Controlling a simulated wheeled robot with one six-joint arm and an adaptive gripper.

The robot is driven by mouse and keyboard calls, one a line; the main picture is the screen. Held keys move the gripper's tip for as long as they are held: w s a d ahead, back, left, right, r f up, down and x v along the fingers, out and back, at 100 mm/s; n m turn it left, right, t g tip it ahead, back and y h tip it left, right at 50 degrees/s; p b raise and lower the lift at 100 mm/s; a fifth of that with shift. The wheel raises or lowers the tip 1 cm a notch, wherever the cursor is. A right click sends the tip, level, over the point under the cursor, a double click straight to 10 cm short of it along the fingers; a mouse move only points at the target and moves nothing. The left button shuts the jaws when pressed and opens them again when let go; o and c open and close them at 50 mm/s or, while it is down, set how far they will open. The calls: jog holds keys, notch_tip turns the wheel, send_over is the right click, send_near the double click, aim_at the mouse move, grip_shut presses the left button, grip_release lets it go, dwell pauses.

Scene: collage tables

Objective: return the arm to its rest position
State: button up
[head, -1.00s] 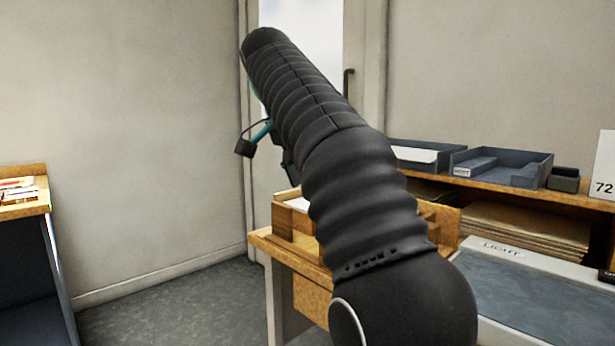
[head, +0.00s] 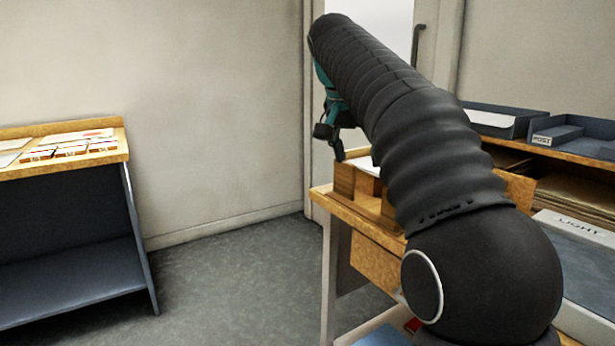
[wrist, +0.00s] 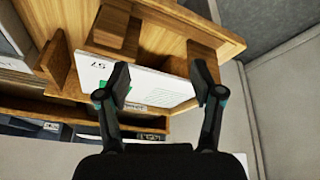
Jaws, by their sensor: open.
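My arm reaches up and away in the head view, with my gripper (head: 330,138) at its far end, partly hidden behind the arm. In the wrist view my gripper (wrist: 162,88) shows two dark fingers spread apart with nothing gripped between them. Beyond the fingers, a white card or paper (wrist: 150,92) with printed marks lies against a wooden holder (wrist: 160,38) on the desk. I cannot tell the exact gap between fingertips and paper. The holder also shows in the head view (head: 345,180), just below the gripper.
A wooden-topped side table (head: 115,152) with cards and papers stands at the left. At the right are a grey tray marked POST (head: 575,133), another tray (head: 500,120) and a panel marked LIGHT (head: 580,250). Grey floor (head: 230,270) lies open between the tables.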

jog(key=s+f+n+y, duration=0.2)
jog(key=s+f+n, duration=0.45)
jog(key=f, duration=0.55)
jog(key=s+d+f, duration=0.1)
jog(key=s+f, duration=0.3)
jog(key=s, duration=0.4)
jog(key=s+d+f+t+p, duration=0.1)
jog(key=s+f, duration=0.3)
jog(key=s, duration=0.4)
jog(key=s+d+f+t+y, duration=0.1)
jog(key=s+d+f, duration=0.2)
jog(key=s, duration=0.5)
jog(key=shift+s+f, duration=0.2)
jog(key=shift+f, duration=0.6)
jog(key=shift+d, duration=0.1)
